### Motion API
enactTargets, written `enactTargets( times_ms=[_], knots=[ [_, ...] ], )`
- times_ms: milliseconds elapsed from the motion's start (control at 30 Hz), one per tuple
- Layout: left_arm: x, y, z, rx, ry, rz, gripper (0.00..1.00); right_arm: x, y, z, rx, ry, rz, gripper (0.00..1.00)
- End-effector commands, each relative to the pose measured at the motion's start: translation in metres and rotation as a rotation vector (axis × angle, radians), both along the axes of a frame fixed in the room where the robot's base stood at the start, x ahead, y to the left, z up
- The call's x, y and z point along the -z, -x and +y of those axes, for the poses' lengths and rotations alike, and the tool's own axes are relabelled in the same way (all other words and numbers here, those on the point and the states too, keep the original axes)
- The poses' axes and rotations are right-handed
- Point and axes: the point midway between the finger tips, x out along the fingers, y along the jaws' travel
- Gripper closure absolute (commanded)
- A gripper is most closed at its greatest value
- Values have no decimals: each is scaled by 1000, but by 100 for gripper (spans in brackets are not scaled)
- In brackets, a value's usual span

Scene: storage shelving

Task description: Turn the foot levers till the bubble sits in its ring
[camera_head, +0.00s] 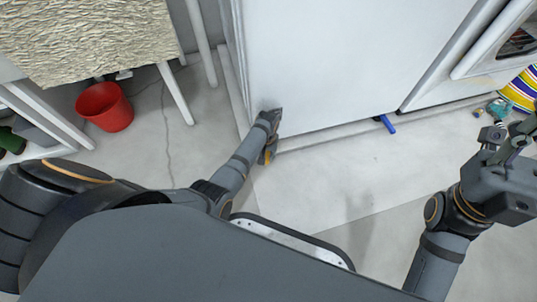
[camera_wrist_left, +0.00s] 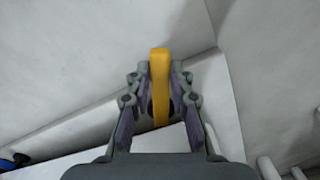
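A yellow foot lever (camera_head: 267,157) shows low at the left corner of a white cabinet (camera_head: 320,60). In the left wrist view the yellow lever (camera_wrist_left: 160,85) stands between the fingers of my left gripper (camera_wrist_left: 161,75), which are closed in on both its sides. In the head view my left gripper (camera_head: 271,118) partly covers that lever. A blue foot lever (camera_head: 385,123) sticks out under the cabinet's front edge; its end also shows in the left wrist view (camera_wrist_left: 15,160). My right gripper (camera_head: 500,130) is at the right, away from the levers; its finger opening is unclear. No bubble or ring is visible.
A red bucket (camera_head: 104,107) stands on the floor at the left, under a table with a rough, stone-like top (camera_head: 85,38). A striped round object (camera_head: 522,88) and a small teal item (camera_head: 499,108) lie at the right. The floor before the cabinet is mostly clear.

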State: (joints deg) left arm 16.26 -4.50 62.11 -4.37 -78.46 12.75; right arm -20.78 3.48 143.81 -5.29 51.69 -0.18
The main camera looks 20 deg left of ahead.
Motion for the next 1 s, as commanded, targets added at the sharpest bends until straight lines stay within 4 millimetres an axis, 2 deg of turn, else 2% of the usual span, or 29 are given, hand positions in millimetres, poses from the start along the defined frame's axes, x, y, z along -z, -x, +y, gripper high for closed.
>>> enactTargets(
  times_ms=[33,133,400,500,567,900,1000],
  knots=[
    [0,0,0,0,0,-1,70,0,0,0,0,0,0,57],
    [0,0,0,0,0,-1,57,0,0,0,0,0,0,57],
    [-1,0,0,0,0,-1,57,0,0,0,0,-1,-1,57],
    [-6,0,0,0,0,-1,57,-1,0,0,0,-3,-2,57],
    [-15,-1,0,0,0,-2,57,-1,0,0,0,-2,-2,57],
    [-94,0,0,-1,0,-3,57,0,0,0,0,-2,-1,57],
    [-109,-1,-1,0,0,-3,57,0,0,0,0,-1,-1,57]
  ],
)
